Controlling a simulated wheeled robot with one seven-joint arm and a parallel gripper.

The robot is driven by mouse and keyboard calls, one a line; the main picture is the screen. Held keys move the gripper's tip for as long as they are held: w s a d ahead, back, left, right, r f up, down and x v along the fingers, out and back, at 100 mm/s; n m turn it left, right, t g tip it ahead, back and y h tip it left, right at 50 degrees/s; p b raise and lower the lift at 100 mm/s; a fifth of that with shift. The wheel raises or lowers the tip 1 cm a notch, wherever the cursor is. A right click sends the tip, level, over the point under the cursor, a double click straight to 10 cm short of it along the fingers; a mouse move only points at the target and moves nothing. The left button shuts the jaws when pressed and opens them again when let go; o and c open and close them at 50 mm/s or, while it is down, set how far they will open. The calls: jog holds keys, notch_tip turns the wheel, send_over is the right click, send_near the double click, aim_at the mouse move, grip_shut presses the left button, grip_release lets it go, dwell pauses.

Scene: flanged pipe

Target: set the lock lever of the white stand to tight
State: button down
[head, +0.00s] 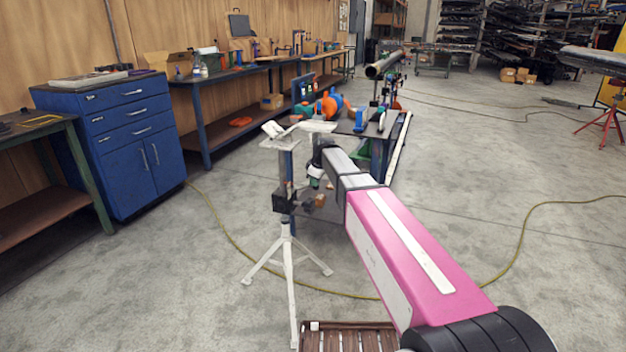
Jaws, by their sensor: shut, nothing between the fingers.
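The white stand (287,262) is a tripod left of the picture's centre, with splayed white legs and a white V-shaped head (275,130) on top. A dark collar block (285,200) sits on its post. A short dark piece with a brown end (320,201) reaches right from the collar and looks like the lock lever; its exact angle is hard to tell. My gripper (315,184) is at the end of my arm, just above and right of the collar. It is shut and appears empty. It is small here, and I cannot tell whether it touches the lever.
A blue cabinet (128,148) and workbenches (205,112) line the left wall. A low table (375,142) with orange and blue items and a pipe (384,65) stand behind the stand. A slatted wooden piece (345,340) lies at the bottom. A yellow hose (525,240) crosses the open floor.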

jog(key=shift+s+d+f+t+y, duration=0.15)
jog(key=shift+d+f+y, duration=0.25)
jog(key=shift+f, duration=0.2)
jog(key=shift+s+d+f+t+y, duration=0.15)
jog(key=shift+d+f+y, duration=0.1)
jog(key=shift+f+y, duration=0.25)
jog(key=shift+s+d+f, duration=0.1)
jog(key=shift+d+f, duration=0.15)
jog(key=shift+f, duration=0.65)
jog(key=shift+d+f, duration=0.2)
jog(key=shift+f, duration=0.65)
jog(key=s+d+f+v, duration=0.1)
jog(key=v, duration=1)
jog(key=s+d+v, duration=0.1)
jog(key=v, duration=1.1)
jog(key=shift+s+d+f, duration=0.2)
jog(key=shift+d+f, duration=0.05)
jog(key=shift+f, duration=0.05)
